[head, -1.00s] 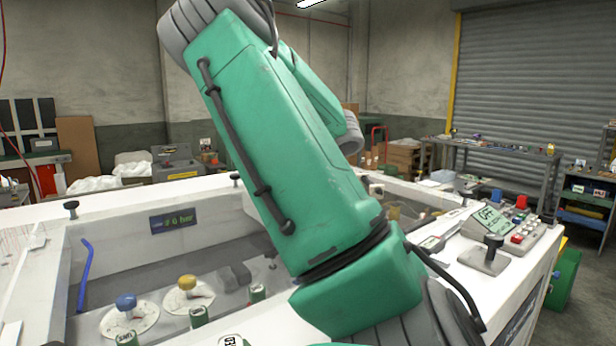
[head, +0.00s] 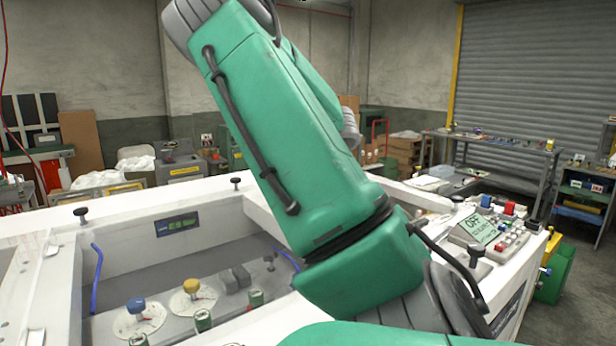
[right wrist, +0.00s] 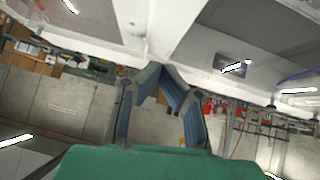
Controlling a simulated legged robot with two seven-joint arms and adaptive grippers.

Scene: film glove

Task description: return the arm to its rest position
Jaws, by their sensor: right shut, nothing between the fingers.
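My green and grey arm (head: 290,130) rises through the middle of the head view, from the lower right up to the top left. Its gripper is outside that view. In the right wrist view my right gripper (right wrist: 158,70) shows its blue-padded fingers brought together at the tips, with nothing held. That view is tilted upside down, with the white machine above the fingers and the room's wall below. My left gripper is in neither view.
A white open-topped machine (head: 145,202) fills the foreground, with a blue knob (head: 136,305) and a yellow knob (head: 190,286) inside. A control panel with an OFF display (head: 474,228) sits on its right edge. A bench (head: 500,147) stands before the shutter.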

